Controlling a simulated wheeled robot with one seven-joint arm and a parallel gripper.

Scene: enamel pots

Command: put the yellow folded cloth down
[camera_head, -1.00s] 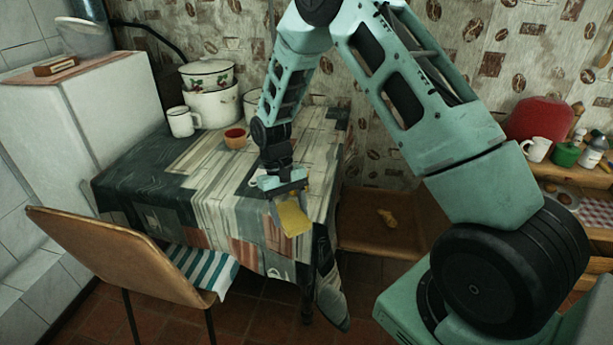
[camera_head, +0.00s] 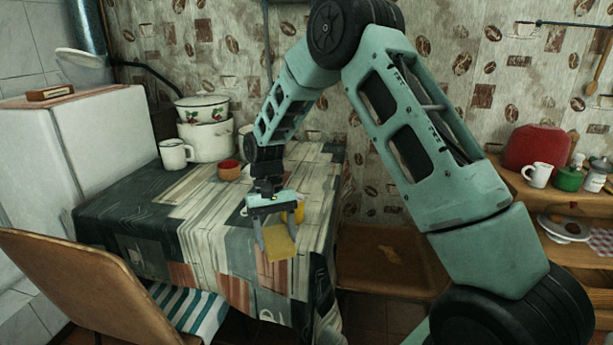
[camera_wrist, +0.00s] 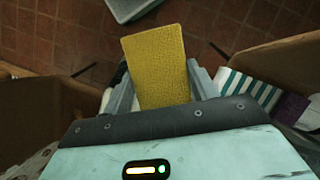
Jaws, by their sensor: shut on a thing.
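The yellow folded cloth (camera_head: 279,243) is held between the two fingers of my gripper (camera_head: 275,238), near the front right part of the table (camera_head: 190,220). In the wrist view, the yellow folded cloth (camera_wrist: 157,60) stands out flat and rectangular from between the fingers of my gripper (camera_wrist: 165,88). My gripper is shut on it. In the wrist view the brown tiled floor lies behind the cloth. I cannot tell whether the cloth touches the tabletop.
A red-brown bowl (camera_head: 229,170), a white mug (camera_head: 175,154) and stacked enamel pots (camera_head: 205,128) stand towards the table's back. A brown chair (camera_head: 85,285) is at the front left. A striped cloth (camera_head: 190,306) is by it. The table's middle left is clear.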

